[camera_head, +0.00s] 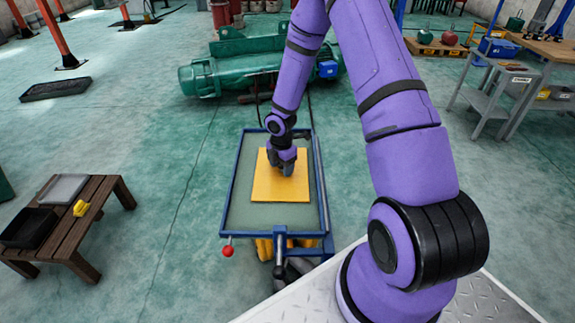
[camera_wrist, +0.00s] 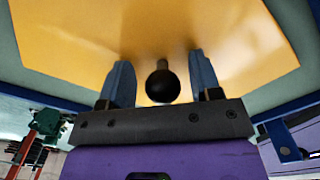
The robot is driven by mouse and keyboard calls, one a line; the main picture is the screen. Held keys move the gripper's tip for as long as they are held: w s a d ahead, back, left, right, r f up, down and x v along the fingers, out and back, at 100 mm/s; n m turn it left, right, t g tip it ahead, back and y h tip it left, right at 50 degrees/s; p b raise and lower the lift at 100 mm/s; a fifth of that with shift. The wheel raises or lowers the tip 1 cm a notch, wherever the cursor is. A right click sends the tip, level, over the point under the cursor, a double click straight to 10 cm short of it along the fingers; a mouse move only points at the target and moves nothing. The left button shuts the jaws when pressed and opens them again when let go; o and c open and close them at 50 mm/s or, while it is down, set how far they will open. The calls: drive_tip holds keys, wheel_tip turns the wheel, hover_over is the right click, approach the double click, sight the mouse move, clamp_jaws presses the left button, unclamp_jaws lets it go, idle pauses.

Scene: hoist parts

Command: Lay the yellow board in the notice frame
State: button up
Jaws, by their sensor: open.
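The yellow board (camera_head: 265,188) appears to lie flat inside a blue-rimmed frame with a grey-green bed (camera_head: 243,216), the only thing here that looks like the notice frame. Bare bed shows around the board, widest at the near end. My gripper (camera_head: 282,172) is over the far middle of the board. In the wrist view the board (camera_wrist: 75,35) fills most of the top. A black round knob (camera_wrist: 162,87) on a stem stands between the two open fingers of my gripper (camera_wrist: 160,68), with a gap on each side.
A red ball-ended lever (camera_head: 228,251) sticks out at the frame's near left. A wooden bench (camera_head: 85,222) with trays and a yellow item stands left. A green hoist machine (camera_head: 225,72) lies beyond the frame. A grey cart (camera_head: 488,88) is at right. The floor between is clear.

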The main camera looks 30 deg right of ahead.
drive_tip(key=shift+r, duration=0.15)
drive_tip(key=s+a+r+m+t+h, duration=0.1)
drive_tip(key=s+r+m, duration=0.15)
drive_tip(key=r, duration=1.05)
drive_tip(key=s+r+m+h, duration=0.1)
drive_tip(key=s+r+m, duration=0.15)
drive_tip(key=r, duration=0.95)
drive_tip(key=s+a+r+m+t+y, duration=0.1)
drive_tip(key=s+a+r+m+t, duration=0.1)
drive_tip(key=s+r+m, duration=0.5)
drive_tip(key=s+a+r+m+t+y, duration=0.1)
drive_tip(key=s+a+r+m, duration=0.4)
drive_tip(key=s+r, duration=0.8)
drive_tip(key=s+m+t, duration=0.1)
drive_tip(key=s+m, duration=0.2)
drive_tip(key=s, duration=0.1)
drive_tip(key=shift+s+r, duration=0.25)
drive_tip(key=shift+s, duration=0.1)
